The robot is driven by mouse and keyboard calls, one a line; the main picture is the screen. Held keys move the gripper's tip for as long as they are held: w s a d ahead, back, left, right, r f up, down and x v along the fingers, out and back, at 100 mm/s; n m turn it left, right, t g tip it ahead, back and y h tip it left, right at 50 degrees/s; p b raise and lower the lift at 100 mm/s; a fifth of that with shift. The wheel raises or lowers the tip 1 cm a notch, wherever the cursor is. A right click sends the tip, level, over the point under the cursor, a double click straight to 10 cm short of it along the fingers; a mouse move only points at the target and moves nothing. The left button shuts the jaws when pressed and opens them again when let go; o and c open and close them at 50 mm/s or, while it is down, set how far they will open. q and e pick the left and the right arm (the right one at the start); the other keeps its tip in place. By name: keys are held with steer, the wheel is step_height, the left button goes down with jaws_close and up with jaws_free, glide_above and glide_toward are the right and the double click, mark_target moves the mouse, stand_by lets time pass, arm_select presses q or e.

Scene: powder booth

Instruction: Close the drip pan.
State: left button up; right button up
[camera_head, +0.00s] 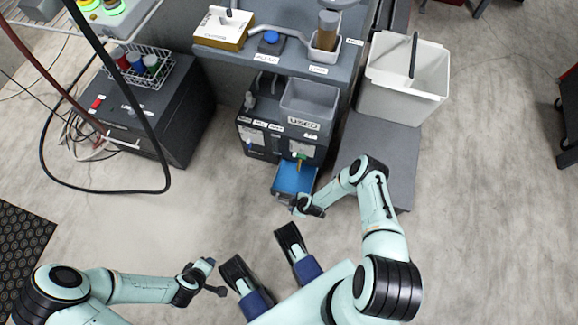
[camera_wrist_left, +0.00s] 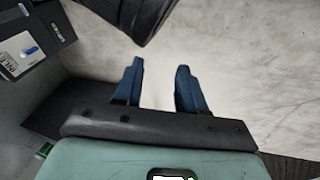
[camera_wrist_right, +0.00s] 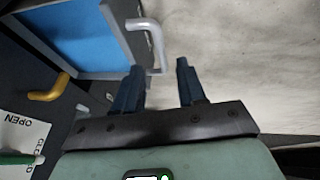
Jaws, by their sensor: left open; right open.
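The drip pan (camera_head: 295,177) is a tray with a blue inside, standing out from the bottom front of the dark machine (camera_head: 268,140). It also shows in the right wrist view (camera_wrist_right: 85,35), with a pale bar handle (camera_wrist_right: 152,38) on its front. My right gripper (camera_head: 297,207) is at the pan's front edge. In the right wrist view it is open (camera_wrist_right: 160,75), its fingertips close to the handle's lower end; whether they touch cannot be told. My left gripper (camera_head: 215,277) is open and empty above the floor, well away from the pan.
A grey bin labelled USED (camera_head: 309,100) sits on the machine. The bench (camera_head: 345,75) stands behind, and a grey block (camera_head: 385,150) stands right of the pan. A hose (camera_head: 110,190) loops on the floor at left. The floor in front is clear.

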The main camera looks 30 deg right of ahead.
steer(key=b+x, duration=0.2)
steer(key=x, duration=0.3)
steer(key=shift+w+f, duration=0.15)
steer(key=shift+f, duration=0.15)
arm_select(q)
steer(key=s+f+g, duration=0.2)
steer(key=s+f, duration=0.2)
steer(key=s, duration=0.1)
steer(key=shift+s+a+f, duration=0.15)
steer(key=shift+a+f, duration=0.25)
arm_select(e)
jaws_close()
